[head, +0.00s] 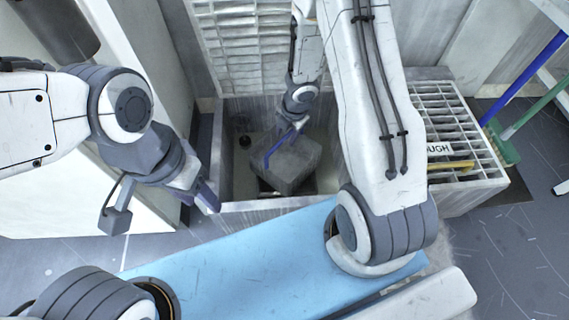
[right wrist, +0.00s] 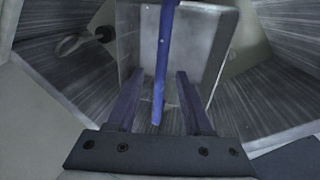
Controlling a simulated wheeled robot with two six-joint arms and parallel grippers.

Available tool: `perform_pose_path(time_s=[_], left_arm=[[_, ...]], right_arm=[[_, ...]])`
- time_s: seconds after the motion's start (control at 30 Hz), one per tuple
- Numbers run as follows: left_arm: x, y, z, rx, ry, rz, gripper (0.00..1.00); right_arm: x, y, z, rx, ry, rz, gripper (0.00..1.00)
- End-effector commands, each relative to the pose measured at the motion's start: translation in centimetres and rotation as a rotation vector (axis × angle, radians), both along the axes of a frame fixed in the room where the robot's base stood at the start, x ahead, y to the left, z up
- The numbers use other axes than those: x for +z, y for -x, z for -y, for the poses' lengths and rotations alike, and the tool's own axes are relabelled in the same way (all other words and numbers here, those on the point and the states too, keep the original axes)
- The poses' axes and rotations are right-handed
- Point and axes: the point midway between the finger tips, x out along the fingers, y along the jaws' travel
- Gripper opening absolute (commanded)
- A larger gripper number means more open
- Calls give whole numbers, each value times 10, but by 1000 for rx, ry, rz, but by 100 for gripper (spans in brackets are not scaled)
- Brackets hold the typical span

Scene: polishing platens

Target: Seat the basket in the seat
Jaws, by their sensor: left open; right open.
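The basket (head: 284,162) is a grey block-like container with a blue handle (head: 278,148). It sits down inside a square metal well, turned a little against the well's walls. A dark recess (head: 268,187), perhaps the seat, shows at its near edge; whether the basket is in it I cannot tell. My right gripper (head: 298,122) reaches into the well above the basket. In the right wrist view, the open fingers (right wrist: 155,105) stand on both sides of the blue handle (right wrist: 162,60), with gaps to it. My left gripper (head: 203,196) is open and empty, outside the well at its left.
A dark round knob (head: 244,141) is on the well's left side. A slotted white rack (head: 455,135) with a yellow bar stands at the right. A blue pole (head: 524,78) and a green broom (head: 508,148) lean beyond it.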

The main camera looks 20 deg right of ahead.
Motion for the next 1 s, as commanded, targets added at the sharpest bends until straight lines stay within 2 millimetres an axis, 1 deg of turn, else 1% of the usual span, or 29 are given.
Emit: perform_pose_path(time_s=[0.17,0.3,0.43,0.5,0.73,0.77,0.8,0.87,0.9,1.0], left_arm=[[-12,0,0,0,0,0,50],[-30,0,0,0,0,0,50],[-44,0,0,0,0,0,50],[-46,0,0,0,0,0,50],[-44,0,0,0,0,0,50],[-44,0,0,0,0,0,50],[-44,0,0,0,0,0,50],[-44,0,0,0,0,0,50],[-44,0,0,0,0,0,50],[-44,0,0,0,0,0,50]], right_arm=[[-14,-2,-1,0,1,0,51],[-34,-5,-2,0,0,-1,51],[-50,-8,-3,0,1,0,51],[-53,-9,-3,0,1,0,51],[-51,-9,-3,-1,1,0,51],[-51,-9,-3,-1,1,0,40],[-51,-9,-3,-1,1,0,24],[-51,-9,-3,-1,1,0,2],[-51,-9,-3,-1,1,0,0],[-51,-9,-3,-1,1,0,0]])
